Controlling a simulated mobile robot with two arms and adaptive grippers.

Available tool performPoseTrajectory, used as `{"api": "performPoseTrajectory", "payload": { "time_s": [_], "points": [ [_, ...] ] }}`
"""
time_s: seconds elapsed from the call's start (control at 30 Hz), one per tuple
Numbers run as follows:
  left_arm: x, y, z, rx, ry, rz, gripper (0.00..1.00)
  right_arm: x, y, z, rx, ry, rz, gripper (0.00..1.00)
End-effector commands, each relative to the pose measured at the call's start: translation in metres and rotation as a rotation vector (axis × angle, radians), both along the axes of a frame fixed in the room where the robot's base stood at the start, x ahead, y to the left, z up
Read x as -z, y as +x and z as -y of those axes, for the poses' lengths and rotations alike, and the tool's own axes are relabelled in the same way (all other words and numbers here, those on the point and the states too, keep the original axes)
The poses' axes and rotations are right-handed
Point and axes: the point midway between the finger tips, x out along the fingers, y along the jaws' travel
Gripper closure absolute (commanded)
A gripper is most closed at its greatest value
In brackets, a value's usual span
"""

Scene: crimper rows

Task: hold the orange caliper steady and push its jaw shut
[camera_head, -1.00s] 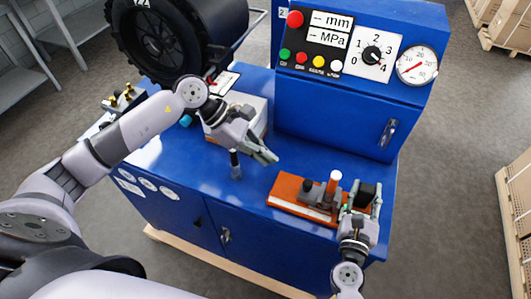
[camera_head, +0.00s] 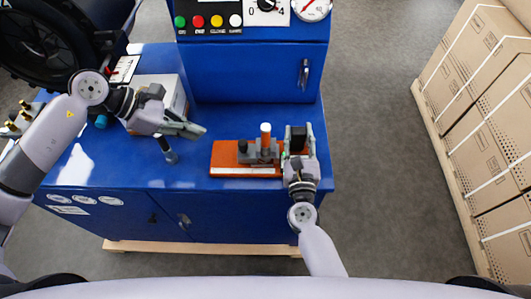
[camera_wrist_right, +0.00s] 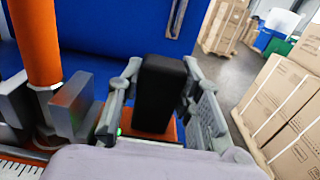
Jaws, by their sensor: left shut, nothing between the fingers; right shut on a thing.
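The orange caliper (camera_head: 228,153) lies on the blue bench top. It has an orange base with a white scale strip along its front, a grey jaw part (camera_head: 259,154) and an upright orange post (camera_head: 265,130). The post also stands at the left of the right wrist view (camera_wrist_right: 38,40). My right gripper (camera_head: 299,137) is shut on the black block (camera_wrist_right: 158,95) at the caliper's right end, one finger on each side. The grey jaw lies just left of its fingers. My left gripper (camera_head: 194,129) is shut and empty, above the bench, left of and behind the caliper.
A blue cabinet (camera_head: 250,70) with coloured buttons and a gauge rises behind. A light box (camera_head: 160,90) stands back left, with a short dark post (camera_head: 168,151) on the bench before it. Strapped cartons (camera_head: 490,100) stand on the floor at right.

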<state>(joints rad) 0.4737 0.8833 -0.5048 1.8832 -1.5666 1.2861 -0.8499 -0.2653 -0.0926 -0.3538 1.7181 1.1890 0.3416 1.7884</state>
Motion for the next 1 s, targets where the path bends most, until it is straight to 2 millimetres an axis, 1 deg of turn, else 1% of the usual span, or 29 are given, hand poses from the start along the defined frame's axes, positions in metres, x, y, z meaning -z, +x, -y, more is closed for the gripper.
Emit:
{"api": "performPoseTrajectory", "payload": {
  "time_s": [0.67,0.7,1.0],
  "points": [
    [-0.0001,0.0000,-0.0001,0.000,0.000,0.000,1.00,-0.0001,0.0003,0.0019,0.004,-0.002,0.001,1.00],
    [-0.0001,0.0000,-0.0001,0.000,0.000,0.000,1.00,-0.0001,0.0003,0.0019,0.004,-0.002,0.001,0.65],
    [-0.0001,0.0001,-0.0001,0.000,0.000,0.000,1.00,-0.0001,0.0001,0.0009,0.002,-0.001,0.001,0.45]
  ]
}}
